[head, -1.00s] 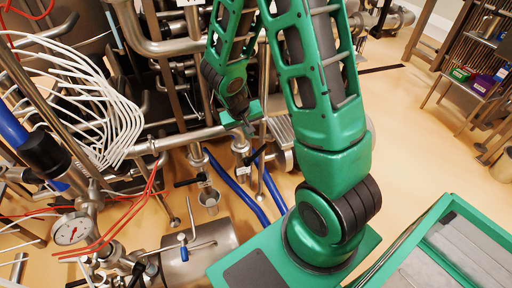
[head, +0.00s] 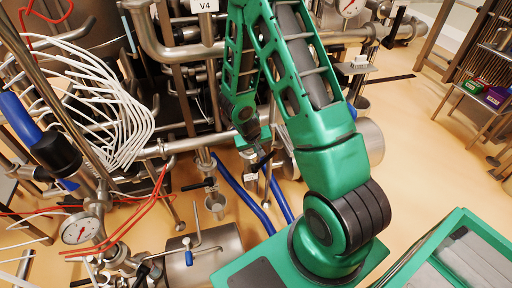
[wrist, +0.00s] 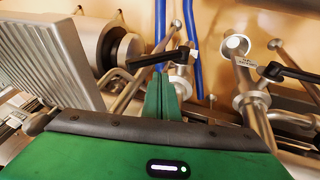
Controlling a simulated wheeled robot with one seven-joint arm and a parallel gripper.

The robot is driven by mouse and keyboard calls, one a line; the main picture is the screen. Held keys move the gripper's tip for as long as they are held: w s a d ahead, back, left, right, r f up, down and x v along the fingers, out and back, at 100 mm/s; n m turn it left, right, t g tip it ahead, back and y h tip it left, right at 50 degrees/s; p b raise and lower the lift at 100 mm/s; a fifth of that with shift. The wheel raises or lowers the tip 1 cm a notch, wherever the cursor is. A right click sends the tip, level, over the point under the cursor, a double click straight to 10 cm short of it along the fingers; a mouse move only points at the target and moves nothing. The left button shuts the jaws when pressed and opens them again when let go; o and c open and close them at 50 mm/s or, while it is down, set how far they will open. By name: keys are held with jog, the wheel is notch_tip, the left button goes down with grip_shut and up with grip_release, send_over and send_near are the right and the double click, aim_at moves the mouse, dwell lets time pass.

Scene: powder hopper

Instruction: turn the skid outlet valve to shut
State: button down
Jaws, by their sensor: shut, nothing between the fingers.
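Two valves with black lever handles stand on the low pipework. One handle (wrist: 157,58) lies just ahead of my fingertips in the wrist view, slanting across its small steel valve body; it also shows in the head view (head: 262,161). The other handle (wrist: 292,73) is to the right in the wrist view, and in the head view it is at left (head: 197,185). Both have small tags too blurred to read, so I cannot tell which is the skid outlet. My gripper (wrist: 163,97) is shut and empty, its green fingertips beside the nearer valve; in the head view it (head: 257,148) is partly hidden.
Blue hoses (head: 241,191) run along the floor beside the valves. A ribbed metal housing (wrist: 48,55) stands close at left in the wrist view. A pressure gauge (head: 80,229) and a steel cylinder (head: 205,258) are at lower left. Open floor lies at right.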

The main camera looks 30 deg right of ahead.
jog(key=shift+s+d+f, duration=0.2)
jog(key=shift+d+f, duration=0.45)
jog(key=shift+d, duration=0.05)
jog(key=shift+s+d+f, duration=0.2)
jog(key=shift+d+f, duration=0.45)
jog(key=shift+s+d+f, duration=0.2)
jog(key=shift+d+f, duration=0.2)
jog(key=shift+d, duration=0.3)
jog(key=shift+s+d+f, duration=0.15)
jog(key=shift+d+f, duration=0.2)
jog(key=shift+d, duration=0.3)
jog(key=shift+r, duration=0.1)
jog(key=shift+w+a+r, duration=0.1)
jog(key=shift+a+r, duration=0.2)
jog(key=shift+r, duration=0.15)
notch_tip(320, 180, up, 10)
send_over(271, 155)
jog(key=s+a, duration=0.2)
jog(key=a, duration=0.1)
jog(key=shift+s+a+r, duration=0.1)
jog(key=shift+s+r, duration=0.05)
jog(key=shift+r, duration=0.35)
jog(key=shift+s+r, duration=0.15)
jog(key=shift+r, duration=0.3)
